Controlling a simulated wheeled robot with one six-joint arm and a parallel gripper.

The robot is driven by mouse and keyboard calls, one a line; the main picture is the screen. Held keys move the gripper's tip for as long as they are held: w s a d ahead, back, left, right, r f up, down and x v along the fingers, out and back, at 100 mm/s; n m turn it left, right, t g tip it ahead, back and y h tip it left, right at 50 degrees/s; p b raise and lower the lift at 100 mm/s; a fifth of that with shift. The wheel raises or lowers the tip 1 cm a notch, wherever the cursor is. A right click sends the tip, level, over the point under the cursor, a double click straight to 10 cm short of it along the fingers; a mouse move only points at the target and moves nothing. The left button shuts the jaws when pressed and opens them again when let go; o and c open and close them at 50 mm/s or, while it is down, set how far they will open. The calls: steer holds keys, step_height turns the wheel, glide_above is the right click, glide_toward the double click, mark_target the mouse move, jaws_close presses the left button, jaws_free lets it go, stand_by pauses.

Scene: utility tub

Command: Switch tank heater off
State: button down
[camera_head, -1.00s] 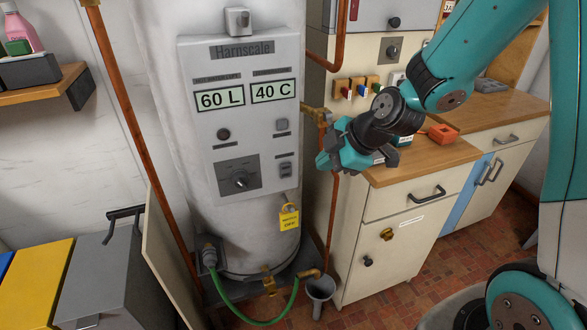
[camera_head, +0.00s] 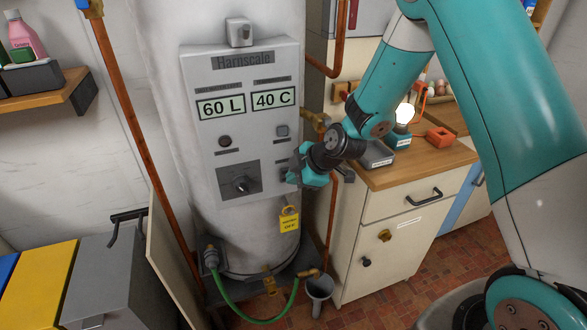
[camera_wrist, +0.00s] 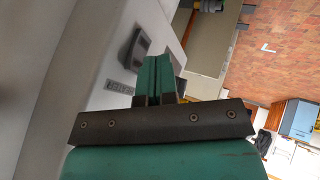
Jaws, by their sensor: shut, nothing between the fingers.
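The white tank heater (camera_head: 255,235) stands at the centre of the head view. Contact cannot be told.
Copper pipes (camera_head: 130,120) run along both sides of the tank. Bins are at lower left.

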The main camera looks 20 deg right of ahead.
steer(key=shift+w, duration=0.65)
steer(key=shift+w+r, duration=0.15)
steer(key=shift+w, duration=0.2)
steer(key=shift+r, duration=0.85)
